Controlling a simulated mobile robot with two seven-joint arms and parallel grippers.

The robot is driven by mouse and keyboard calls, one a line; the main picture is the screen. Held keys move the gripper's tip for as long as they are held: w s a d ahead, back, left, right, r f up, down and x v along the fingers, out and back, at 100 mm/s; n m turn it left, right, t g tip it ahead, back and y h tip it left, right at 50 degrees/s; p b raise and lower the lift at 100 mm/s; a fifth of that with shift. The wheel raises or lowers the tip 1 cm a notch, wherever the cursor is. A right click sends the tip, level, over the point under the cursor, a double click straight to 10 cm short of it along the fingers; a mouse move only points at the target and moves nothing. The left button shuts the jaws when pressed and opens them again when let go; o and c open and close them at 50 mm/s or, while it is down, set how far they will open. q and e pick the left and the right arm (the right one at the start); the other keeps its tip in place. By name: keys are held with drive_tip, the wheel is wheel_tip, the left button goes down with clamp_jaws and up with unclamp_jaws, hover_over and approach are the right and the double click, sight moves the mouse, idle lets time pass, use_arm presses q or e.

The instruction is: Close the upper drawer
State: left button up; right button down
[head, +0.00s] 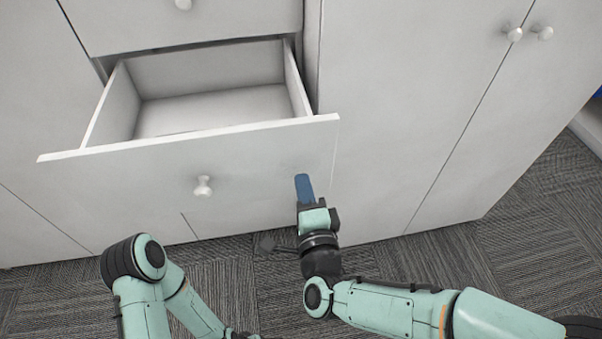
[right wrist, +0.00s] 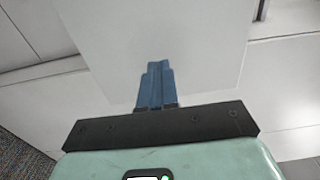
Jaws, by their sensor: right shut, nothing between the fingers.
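A white drawer (head: 190,160) stands pulled out of the cabinet in the head view, and its inside looks empty. A round white knob (head: 203,187) sits on its front. My right gripper (head: 304,182) has its blue fingers shut with nothing between them. Its fingertips are in front of the right part of the drawer front, right of the knob. I cannot tell if they touch it. The right wrist view shows the shut fingers (right wrist: 155,82) against a pale panel (right wrist: 150,35). My left arm is at the lower left, with its gripper out of view.
Another white front (head: 190,22) with a knob is closed above the open drawer. Tall cabinet doors (head: 400,120) with knobs (head: 514,34) are closed on the right. Grey patterned carpet (head: 540,200) lies in front of the cabinet, clear at the right.

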drive_tip(key=shift+x, duration=1.3)
